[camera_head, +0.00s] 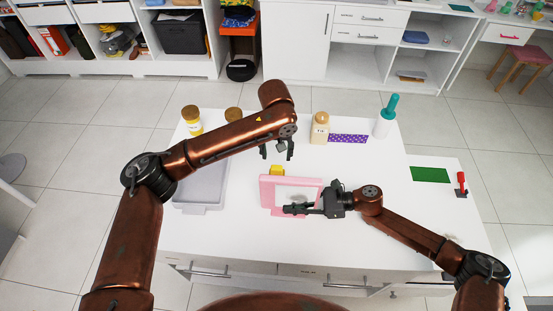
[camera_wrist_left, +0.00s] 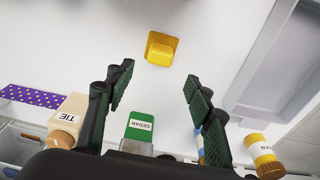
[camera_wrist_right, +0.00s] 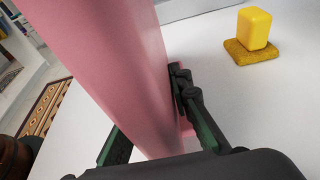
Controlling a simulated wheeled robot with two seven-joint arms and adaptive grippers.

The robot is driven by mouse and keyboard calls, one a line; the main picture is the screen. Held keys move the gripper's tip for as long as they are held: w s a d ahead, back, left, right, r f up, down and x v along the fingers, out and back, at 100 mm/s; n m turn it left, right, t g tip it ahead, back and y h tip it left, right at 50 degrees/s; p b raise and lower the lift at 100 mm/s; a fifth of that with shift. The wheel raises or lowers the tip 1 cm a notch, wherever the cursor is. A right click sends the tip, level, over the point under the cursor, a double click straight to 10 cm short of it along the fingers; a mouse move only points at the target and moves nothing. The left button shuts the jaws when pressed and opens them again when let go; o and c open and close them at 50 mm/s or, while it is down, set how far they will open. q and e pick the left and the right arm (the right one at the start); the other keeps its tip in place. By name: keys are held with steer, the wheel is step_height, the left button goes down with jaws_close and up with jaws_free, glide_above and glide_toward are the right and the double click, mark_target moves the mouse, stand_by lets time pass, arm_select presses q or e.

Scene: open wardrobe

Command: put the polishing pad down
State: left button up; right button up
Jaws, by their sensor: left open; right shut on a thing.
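The polishing pad, a yellow block on a flat darker yellow base, lies on the white table just behind a pink frame. It shows in the head view (camera_head: 277,170), the left wrist view (camera_wrist_left: 161,52) and the right wrist view (camera_wrist_right: 253,48). My left gripper (camera_head: 277,155) is open and empty above the table, behind the pad; in the left wrist view the pad is beyond its spread fingertips, apart from them. My right gripper (camera_head: 295,208) is shut on the upright pink frame (camera_head: 264,190), which fills much of the right wrist view (camera_wrist_right: 110,60).
A grey tray (camera_head: 198,209) lies left of the pad. The table's front right is clear.

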mark_target(277, 167)
arm_select(q)
steer(key=shift+o, duration=0.2)
step_height(277, 167, up, 3)
steer(key=shift+f, duration=0.2)
steer(key=f, duration=0.4)
steer(key=w+f, duration=0.1)
steer(key=f, duration=0.6)
steer(key=shift+w+f, duration=0.15)
steer(key=shift+f, duration=0.25)
steer(key=shift+c, duration=0.6)
steer(key=c, duration=1.1)
step_height(277, 167, up, 10)
steer(key=shift+r, duration=0.1)
